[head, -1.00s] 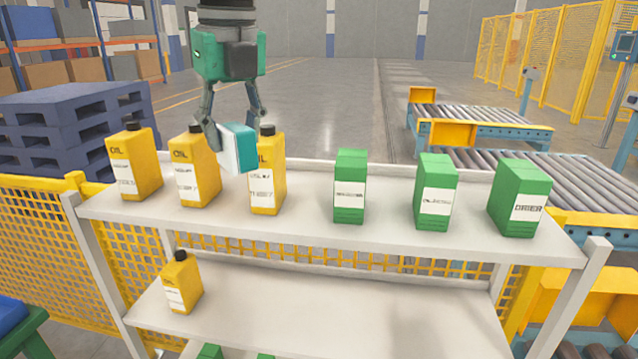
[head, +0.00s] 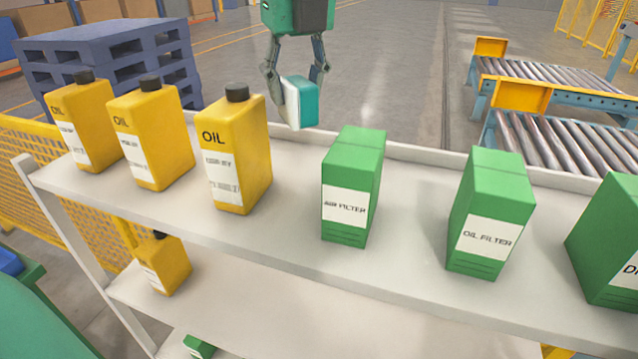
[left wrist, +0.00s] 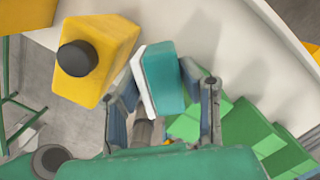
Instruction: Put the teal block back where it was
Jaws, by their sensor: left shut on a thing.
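The teal block (head: 303,102), with a white face on its left side, is held between the fingers of my left gripper (head: 297,82). It hangs above the rear edge of the top shelf, between the nearest yellow oil bottle (head: 237,150) and the green air filter box (head: 352,188). In the left wrist view the teal block (left wrist: 163,82) sits between both fingers of the left gripper (left wrist: 162,95), right of a yellow bottle (left wrist: 98,58). My right gripper is not in view.
The top shelf (head: 290,235) also holds two more oil bottles at left, an oil filter box (head: 490,215) and another green box (head: 608,245) at right. A lower shelf (head: 230,305) holds a yellow bottle (head: 160,262). Bare shelf lies between the nearest bottle and the air filter box.

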